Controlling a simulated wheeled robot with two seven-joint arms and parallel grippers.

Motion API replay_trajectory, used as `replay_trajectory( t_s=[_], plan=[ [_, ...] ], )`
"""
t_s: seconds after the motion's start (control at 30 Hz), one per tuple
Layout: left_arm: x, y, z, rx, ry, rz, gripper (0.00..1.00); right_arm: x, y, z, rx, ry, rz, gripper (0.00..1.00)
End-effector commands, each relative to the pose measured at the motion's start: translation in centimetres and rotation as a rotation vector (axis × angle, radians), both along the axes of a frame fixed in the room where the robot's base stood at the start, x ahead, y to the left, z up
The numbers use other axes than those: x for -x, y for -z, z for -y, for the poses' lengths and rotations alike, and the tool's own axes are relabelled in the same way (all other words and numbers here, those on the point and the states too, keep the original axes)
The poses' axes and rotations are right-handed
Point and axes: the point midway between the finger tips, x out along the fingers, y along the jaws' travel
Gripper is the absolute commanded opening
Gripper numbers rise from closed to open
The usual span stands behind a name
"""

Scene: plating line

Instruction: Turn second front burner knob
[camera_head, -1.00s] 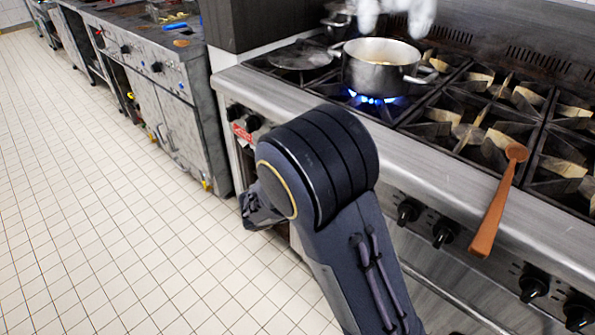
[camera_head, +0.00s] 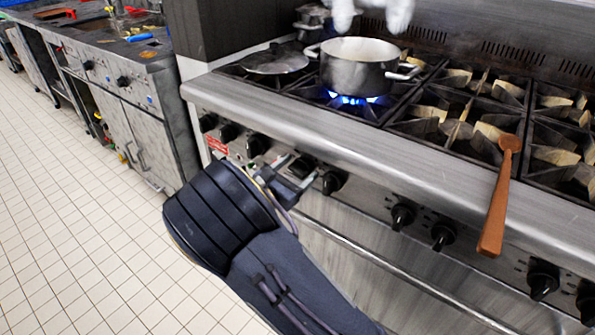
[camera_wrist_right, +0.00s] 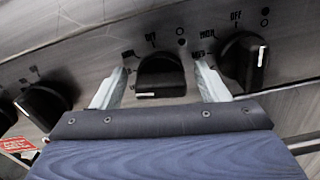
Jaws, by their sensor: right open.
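A row of black burner knobs runs along the stove's steel front panel. My right gripper (camera_head: 292,172) is at this panel, to the right of the red label. In the right wrist view, its two pale fingers (camera_wrist_right: 160,85) are apart, one on each side of a black knob (camera_wrist_right: 160,75). That knob's white mark is near its lower edge. I cannot tell whether the fingers touch it. Another knob (camera_wrist_right: 243,60) is just right of the right finger, and one (camera_wrist_right: 45,100) is to the left. The gripper partly hides the panel in the head view. My left gripper is not in view.
A steel pot (camera_head: 358,68) stands over a lit blue flame, with pale shapes above it. A lid (camera_head: 275,60) lies left of it. A wooden spoon (camera_head: 497,205) overhangs the stove's front edge. A steel counter (camera_head: 125,75) stands at left; the tiled floor is clear.

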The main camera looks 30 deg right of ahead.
Motion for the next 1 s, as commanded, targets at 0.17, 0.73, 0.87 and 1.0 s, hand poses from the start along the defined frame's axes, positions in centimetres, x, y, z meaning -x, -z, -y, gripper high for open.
replay_trajectory(
  t_s=[0.17, 0.73, 0.87, 1.0],
  plan=[
    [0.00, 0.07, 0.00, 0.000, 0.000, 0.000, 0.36, -0.19, -0.04, 0.50, 0.001, 0.000, 0.000, 0.68],
    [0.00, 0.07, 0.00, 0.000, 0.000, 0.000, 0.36, -0.16, -0.02, 0.45, -0.001, 0.000, 0.002, 0.26],
    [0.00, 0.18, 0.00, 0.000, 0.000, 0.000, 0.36, -0.15, 0.04, 0.46, -0.007, 0.001, 0.016, 0.26],
    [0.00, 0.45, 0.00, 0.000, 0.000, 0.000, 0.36, -0.12, 0.11, 0.47, -0.026, 0.001, 0.059, 0.26]
  ],
)
